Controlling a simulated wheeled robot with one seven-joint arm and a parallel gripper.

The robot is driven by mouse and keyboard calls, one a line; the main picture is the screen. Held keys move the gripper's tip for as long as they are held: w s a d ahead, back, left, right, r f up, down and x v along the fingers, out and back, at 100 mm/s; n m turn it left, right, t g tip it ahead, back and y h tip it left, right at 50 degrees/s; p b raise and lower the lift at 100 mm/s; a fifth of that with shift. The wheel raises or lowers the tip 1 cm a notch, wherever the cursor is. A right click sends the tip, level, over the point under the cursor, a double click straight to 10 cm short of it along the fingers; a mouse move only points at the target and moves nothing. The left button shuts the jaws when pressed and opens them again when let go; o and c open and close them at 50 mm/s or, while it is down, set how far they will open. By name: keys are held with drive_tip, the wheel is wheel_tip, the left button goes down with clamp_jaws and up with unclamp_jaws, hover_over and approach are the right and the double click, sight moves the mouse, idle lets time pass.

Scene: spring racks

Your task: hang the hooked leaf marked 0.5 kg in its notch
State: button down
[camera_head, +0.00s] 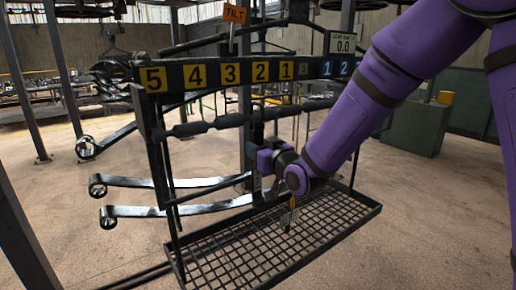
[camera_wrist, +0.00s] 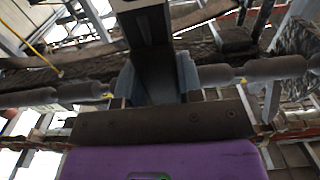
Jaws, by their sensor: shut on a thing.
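My gripper (camera_head: 268,158) is in front of the rack's notched beam, below the yellow plates marked 2 and 1. It is shut on a dark flat leaf; in the wrist view the leaf (camera_wrist: 152,50) stands between the two grey fingers (camera_wrist: 155,80). Its hook and its 0.5 kg mark cannot be made out, and my arm covers part of it. The numbered beam (camera_head: 205,76) carries yellow plates 5 to 1 at left and blue plates from 1 at right. I cannot tell whether the leaf touches a notch.
A small piece with a yellow tag (camera_head: 293,203) shows below my wrist, over the mesh tray (camera_head: 240,262). An orange TILT sign (camera_head: 235,15) and a display reading 0.0 (camera_head: 343,44) stand above the beam.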

drive_tip(key=shift+w+a, duration=0.1)
drive_tip(key=shift+x, duration=2.05)
drive_tip(key=shift+f, duration=1.05)
drive_tip(key=shift+w+f, duration=0.1)
drive_tip(key=shift+f, duration=0.05)
